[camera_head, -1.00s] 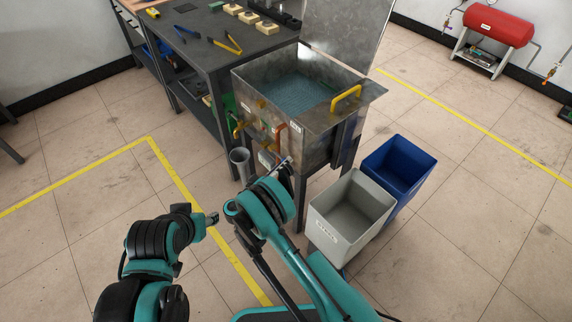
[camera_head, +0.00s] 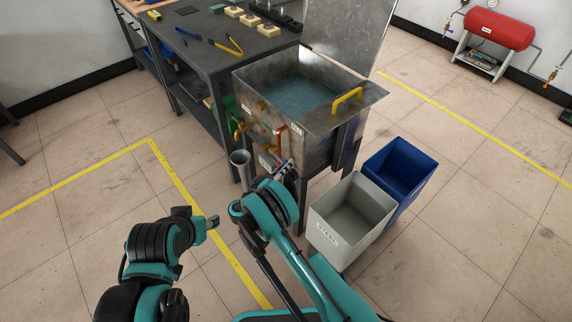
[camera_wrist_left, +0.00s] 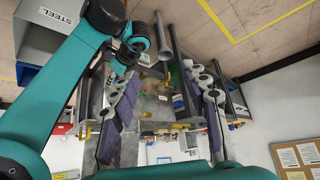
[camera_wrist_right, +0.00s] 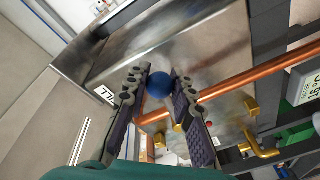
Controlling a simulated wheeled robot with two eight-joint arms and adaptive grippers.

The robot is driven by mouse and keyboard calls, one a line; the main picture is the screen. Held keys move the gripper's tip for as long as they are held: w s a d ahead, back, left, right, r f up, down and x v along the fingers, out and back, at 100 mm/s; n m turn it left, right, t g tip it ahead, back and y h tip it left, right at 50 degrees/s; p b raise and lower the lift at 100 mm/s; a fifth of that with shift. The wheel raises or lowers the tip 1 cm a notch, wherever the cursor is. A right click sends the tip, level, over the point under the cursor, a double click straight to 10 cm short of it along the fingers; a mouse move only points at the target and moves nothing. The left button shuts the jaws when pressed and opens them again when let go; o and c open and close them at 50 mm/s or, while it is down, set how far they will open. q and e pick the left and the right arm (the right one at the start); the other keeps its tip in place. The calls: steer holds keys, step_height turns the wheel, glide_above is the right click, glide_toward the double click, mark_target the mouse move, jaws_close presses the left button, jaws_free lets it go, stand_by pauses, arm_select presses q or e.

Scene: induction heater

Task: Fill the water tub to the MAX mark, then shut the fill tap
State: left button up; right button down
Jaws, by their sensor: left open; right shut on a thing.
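The metal water tub (camera_head: 330,122) stands in the middle of the head view. Water (camera_head: 300,94) lies inside it, below the rim. I cannot read a MAX mark. My right gripper (camera_head: 284,168) is low at the tub's front. In the right wrist view its fingers are shut on a round blue knob (camera_wrist_right: 159,86), beside a copper pipe (camera_wrist_right: 240,75). I cannot tell from the picture how far the knob is turned. My left gripper (camera_head: 213,221) is open and empty, apart from the tub, over the floor to the left.
A grey bin (camera_head: 345,222) and a blue bin (camera_head: 402,172) stand right of the tub. A grey tube-shaped container (camera_head: 241,166) is at its front left. A dark workbench (camera_head: 215,40) with tools adjoins it behind. The floor at the left is clear.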

steer(key=f+m, duration=0.1)
steer(key=m, duration=0.1)
steer(key=shift+w+a+f+m, duration=0.15)
steer(key=shift+w+f+m, duration=0.1)
steer(key=shift+f+m, duration=0.15)
